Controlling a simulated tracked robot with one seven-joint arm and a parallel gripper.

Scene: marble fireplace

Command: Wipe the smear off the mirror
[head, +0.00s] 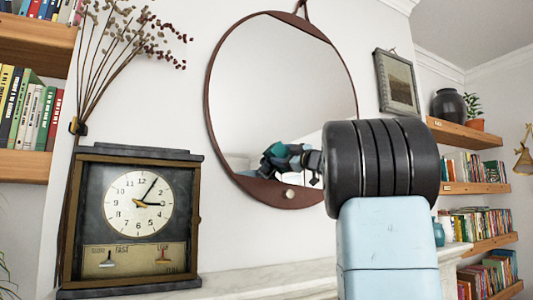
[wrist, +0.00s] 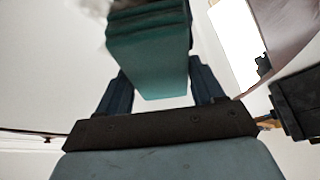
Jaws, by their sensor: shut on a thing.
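The round mirror (head: 285,75) hangs on the white wall in a brown frame with a brown lower band. No smear can be made out clearly on its glass in the head view. The cloth also shows as a small teal patch in the head view (head: 276,153). I cannot tell whether it touches the glass.
A dark mantel clock (head: 130,225) stands left on the pale mantel (head: 235,284), below dried stems (head: 100,75). A small framed picture (head: 397,82) hangs right of the mirror. Bookshelves stand at both sides. A pale blur (wrist: 95,8) in the wrist view is unclear.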

